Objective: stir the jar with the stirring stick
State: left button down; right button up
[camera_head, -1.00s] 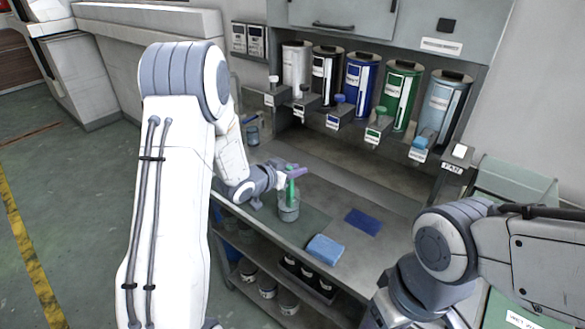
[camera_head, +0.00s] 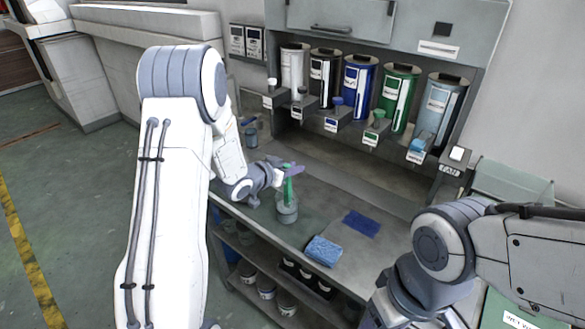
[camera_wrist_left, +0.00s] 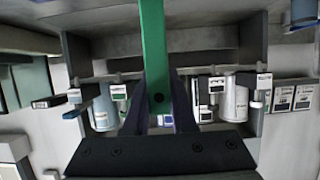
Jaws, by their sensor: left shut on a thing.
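A clear jar (camera_head: 287,212) with greyish contents stands on the bench in the head view. A green stirring stick (camera_head: 288,186) stands in it, its lower part inside the jar. My left gripper (camera_head: 288,172) is shut on the stick's upper part, above the jar's rim. In the left wrist view, the green stick (camera_wrist_left: 152,50) passes between the dark fingers of my left gripper (camera_wrist_left: 160,108). The jar does not show in that view. My right arm is at the lower right of the head view; its fingertips are not visible.
A blue sponge (camera_head: 324,250) and a dark blue cloth (camera_head: 361,223) lie on the bench right of the jar. Several paint canisters with taps line the back, including a green one (camera_head: 397,98). A small container (camera_head: 251,133) stands behind my left arm. Lidded pots sit on the shelf below.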

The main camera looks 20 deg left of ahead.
pick_arm(q)
notch_tip(320, 180, up, 9)
jog(key=p, duration=0.6)
jog(key=shift+f+p, duration=0.15)
jog(key=shift+p, duration=0.2)
dwell(0.7)
notch_tip(320, 180, up, 5)
jog(key=p, duration=0.4)
dwell(1.0)
